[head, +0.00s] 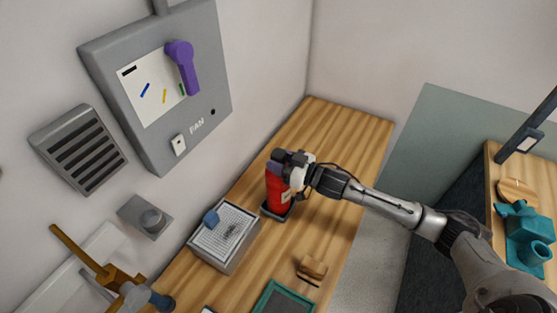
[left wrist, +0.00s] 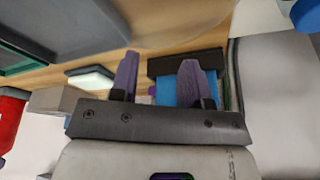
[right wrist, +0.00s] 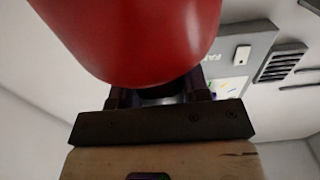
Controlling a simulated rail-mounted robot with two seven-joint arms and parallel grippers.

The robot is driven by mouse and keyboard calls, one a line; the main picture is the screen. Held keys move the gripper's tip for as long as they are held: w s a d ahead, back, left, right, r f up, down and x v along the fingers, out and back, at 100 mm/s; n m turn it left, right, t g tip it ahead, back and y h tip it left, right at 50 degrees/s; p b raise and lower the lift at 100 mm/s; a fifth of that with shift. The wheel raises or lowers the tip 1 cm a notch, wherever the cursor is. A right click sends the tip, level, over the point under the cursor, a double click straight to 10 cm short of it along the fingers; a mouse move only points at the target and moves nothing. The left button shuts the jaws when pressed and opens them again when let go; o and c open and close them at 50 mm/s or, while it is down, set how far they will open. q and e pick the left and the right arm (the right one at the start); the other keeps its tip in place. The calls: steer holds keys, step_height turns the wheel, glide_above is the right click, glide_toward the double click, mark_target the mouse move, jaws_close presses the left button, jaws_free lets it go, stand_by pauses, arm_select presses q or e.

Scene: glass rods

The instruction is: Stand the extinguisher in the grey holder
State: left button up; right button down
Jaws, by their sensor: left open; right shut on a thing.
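The red extinguisher (head: 278,193) is upright at the back of the wooden bench, near the wall. The dark grey holder (head: 275,214) is at its lower end; whether the bottom rests fully inside cannot be told. My right gripper (head: 292,166) is shut on the top part of the extinguisher. In the right wrist view the red body (right wrist: 140,35) fills the top, over the fingers (right wrist: 158,95). My left gripper (left wrist: 167,80) is open, with a blue thing (left wrist: 182,90) behind its fingers; contact cannot be told. A red thing (left wrist: 10,118) shows at that view's left edge.
A grey tray box (head: 238,250) with a blue piece on it stands left of the holder. A small wooden block (head: 312,267) and a green-lined tray (head: 275,300) lie nearer. The wall carries a fan panel (head: 165,150). The bench behind the extinguisher is clear.

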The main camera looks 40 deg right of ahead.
arm_select(q)
steer(key=shift+a+r, duration=0.2)
steer(key=shift+r, duration=0.05)
arm_select(e)
steer(key=shift+r, duration=0.25)
arm_select(q)
steer(key=shift+r+p, duration=0.1)
steer(key=shift+p, duration=0.3)
arm_select(e)
steer(key=shift+w, duration=0.1)
arm_select(q)
steer(key=shift+d, duration=0.2)
steer(key=shift+a+r+p, duration=0.2)
steer(key=shift+r+p, duration=0.15)
steer(key=shift+r, duration=0.05)
stand_by(0.4)
